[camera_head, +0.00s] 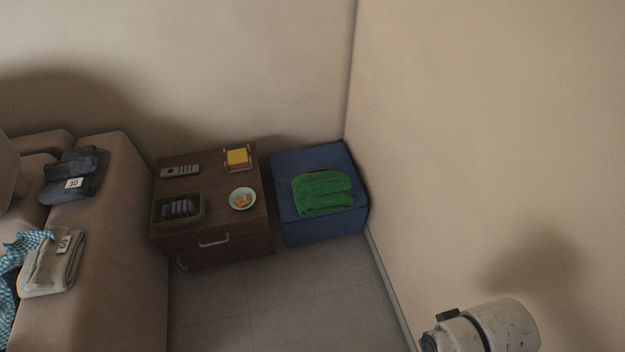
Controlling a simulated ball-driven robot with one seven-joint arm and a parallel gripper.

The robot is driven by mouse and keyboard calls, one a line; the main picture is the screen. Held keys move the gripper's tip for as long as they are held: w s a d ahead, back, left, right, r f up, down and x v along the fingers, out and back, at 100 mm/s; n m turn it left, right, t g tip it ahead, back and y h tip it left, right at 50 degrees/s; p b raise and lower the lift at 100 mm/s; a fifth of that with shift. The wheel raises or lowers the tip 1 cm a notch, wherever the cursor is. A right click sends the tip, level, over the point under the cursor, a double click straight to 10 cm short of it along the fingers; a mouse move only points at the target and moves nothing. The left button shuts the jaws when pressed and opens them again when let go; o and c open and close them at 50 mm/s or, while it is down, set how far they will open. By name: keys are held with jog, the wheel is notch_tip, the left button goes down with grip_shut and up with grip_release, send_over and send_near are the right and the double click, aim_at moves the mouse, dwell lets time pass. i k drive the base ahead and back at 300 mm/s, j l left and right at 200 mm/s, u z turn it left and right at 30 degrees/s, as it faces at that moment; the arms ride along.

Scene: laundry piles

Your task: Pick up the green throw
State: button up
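The green throw (323,192) lies folded on top of a blue cube-shaped ottoman (318,232) in the corner by the right wall. Nothing touches the throw from above. Part of my arm shows at the bottom right of the view, well apart from the throw. My gripper is not in the view.
A dark wooden side table (225,240) stands left of the ottoman, bearing a bowl (234,201), a basket (155,212), a remote (180,170) and a yellow item (238,157). A sofa (130,240) with folded clothes is at left. Tiled floor (290,300) in front is clear.

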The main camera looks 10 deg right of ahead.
aim_at(326, 191)
jog(key=i+j, duration=0.4)
jog(key=i, duration=0.2)
jog(key=i+j, duration=0.45)
jog(key=i, duration=0.15)
jog(key=i+j, duration=0.4)
jog(key=i, duration=0.2)
jog(key=i+j+z, duration=0.15)
jog(key=z, duration=0.3)
jog(key=i+j+z, duration=0.2)
jog(key=z, duration=0.25)
jog(key=i+j+z, duration=0.1)
jog(key=j+z, duration=0.15)
jog(key=z, duration=0.6)
